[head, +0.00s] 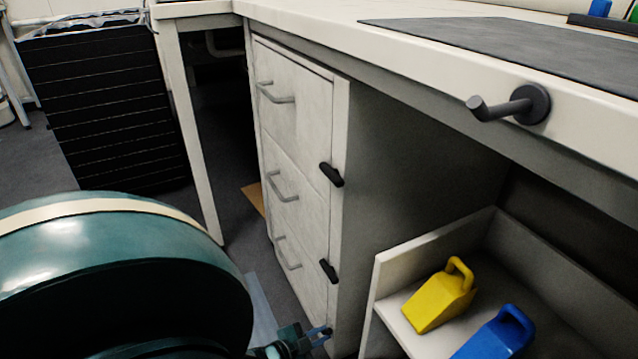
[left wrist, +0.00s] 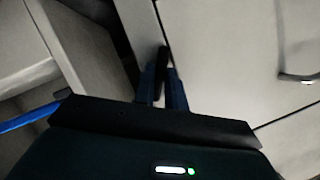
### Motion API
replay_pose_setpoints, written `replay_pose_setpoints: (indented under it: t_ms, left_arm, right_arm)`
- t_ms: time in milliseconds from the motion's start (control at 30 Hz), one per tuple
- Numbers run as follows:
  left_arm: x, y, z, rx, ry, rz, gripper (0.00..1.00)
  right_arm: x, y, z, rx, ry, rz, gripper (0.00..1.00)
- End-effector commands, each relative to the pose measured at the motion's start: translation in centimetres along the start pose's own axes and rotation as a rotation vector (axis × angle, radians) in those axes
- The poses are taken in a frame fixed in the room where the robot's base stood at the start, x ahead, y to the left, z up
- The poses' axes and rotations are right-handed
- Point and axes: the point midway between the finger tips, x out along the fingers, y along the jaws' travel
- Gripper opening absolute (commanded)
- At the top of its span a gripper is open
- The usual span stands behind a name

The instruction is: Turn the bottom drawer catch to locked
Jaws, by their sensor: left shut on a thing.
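The pale drawer unit (head: 300,130) has three drawers with grey bar handles. Two black catches sit on its right front edge, an upper one (head: 331,174) and a middle one (head: 328,270), both slanted. My left gripper (head: 318,337) is low at the unit's front right edge, at the bottom catch, which it mostly hides in the head view. In the left wrist view my left gripper (left wrist: 160,88) is shut on the black bottom drawer catch (left wrist: 163,58), which sticks out beyond the blue fingertips. Whether the catch is at locked cannot be told. My right gripper is not in view.
A low open shelf (head: 400,325) right of the unit holds a yellow scoop (head: 437,300) and a blue scoop (head: 497,335). A dark peg (head: 505,106) juts from the worktop edge (head: 430,65) above. A black ribbed stack (head: 100,110) stands at the back left.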

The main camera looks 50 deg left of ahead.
Motion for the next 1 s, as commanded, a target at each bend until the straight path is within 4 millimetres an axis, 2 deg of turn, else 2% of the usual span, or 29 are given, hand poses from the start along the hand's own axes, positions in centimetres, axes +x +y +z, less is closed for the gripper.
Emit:
replay_pose_setpoints:
  t_ms: [333,700,733,1000]
  left_arm:
    - [0.05,0.17,0.06,0.264,-0.002,-0.114,0.0]
    - [0.0,0.24,0.07,0.296,-0.003,-0.123,0.0]
    - [0.0,0.24,0.07,0.296,-0.003,-0.123,0.14]
    - [0.0,0.23,0.06,0.295,-0.002,-0.123,0.35]
  right_arm:
    - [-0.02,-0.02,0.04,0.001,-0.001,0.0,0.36]
    - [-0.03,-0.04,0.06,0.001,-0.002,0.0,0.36]
    - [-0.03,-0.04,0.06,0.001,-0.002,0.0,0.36]
    - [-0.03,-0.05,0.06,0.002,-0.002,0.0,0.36]
